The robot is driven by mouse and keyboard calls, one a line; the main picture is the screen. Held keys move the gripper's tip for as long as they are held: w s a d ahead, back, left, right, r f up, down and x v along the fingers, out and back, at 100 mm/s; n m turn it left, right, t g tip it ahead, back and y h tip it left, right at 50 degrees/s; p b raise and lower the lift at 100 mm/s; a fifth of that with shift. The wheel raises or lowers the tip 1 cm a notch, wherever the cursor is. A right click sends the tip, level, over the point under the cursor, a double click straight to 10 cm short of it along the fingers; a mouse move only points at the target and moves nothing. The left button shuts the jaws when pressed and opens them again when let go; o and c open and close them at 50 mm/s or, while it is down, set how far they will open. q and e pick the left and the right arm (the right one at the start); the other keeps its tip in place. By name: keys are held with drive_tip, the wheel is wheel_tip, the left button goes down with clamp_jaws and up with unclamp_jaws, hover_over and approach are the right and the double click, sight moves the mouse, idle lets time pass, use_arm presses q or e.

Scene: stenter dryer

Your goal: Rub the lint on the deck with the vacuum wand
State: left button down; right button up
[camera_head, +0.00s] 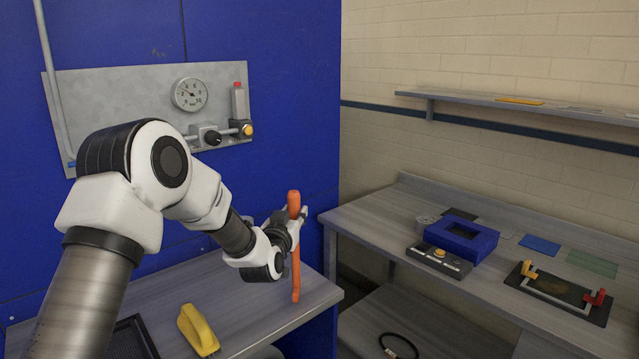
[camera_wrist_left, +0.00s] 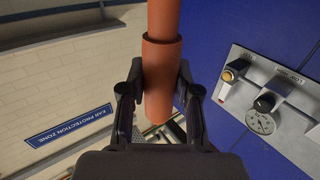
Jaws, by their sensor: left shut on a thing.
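My left gripper (camera_head: 287,222) is shut on an orange vacuum wand (camera_head: 296,275), which stands nearly upright near the right end of the grey deck (camera_head: 255,312). The wand's lower tip is close to the deck's right edge; I cannot tell whether it touches. In the left wrist view the wand (camera_wrist_left: 160,75) runs between the two dark fingers of the left gripper (camera_wrist_left: 160,100). I cannot make out any lint on the visible deck. My left arm hides part of the deck. My right gripper is not in view.
A yellow-handled brush (camera_head: 198,330) and a dark tray (camera_head: 131,340) are on the deck. A gauge panel (camera_head: 150,95) is on the blue wall behind. The right bench (camera_head: 370,215) holds a blue box (camera_head: 461,233), a button box (camera_head: 439,262) and a clamp frame (camera_head: 558,291).

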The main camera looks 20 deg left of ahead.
sight(291, 192)
use_arm(q)
drive_tip(key=shift+w+a+r+p, duration=0.1)
drive_tip(key=shift+a+r+p, duration=0.2)
drive_tip(key=shift+r, duration=0.35)
drive_tip(key=shift+w+a+r+p, duration=0.1)
drive_tip(key=shift+r+p, duration=0.3)
drive_tip(key=shift+r, duration=0.2)
drive_tip(key=shift+s+d+r+p, duration=0.15)
drive_tip(key=shift+r+p, duration=0.2)
drive_tip(key=shift+r, duration=0.3)
drive_tip(key=shift+w+d+r+p, duration=0.1)
drive_tip(key=shift+r+p, duration=0.25)
drive_tip(key=shift+r, duration=0.25)
drive_tip(key=shift+s+a+r+p, duration=0.15)
drive_tip(key=shift+r+p, duration=0.15)
drive_tip(key=shift+r, duration=0.25)
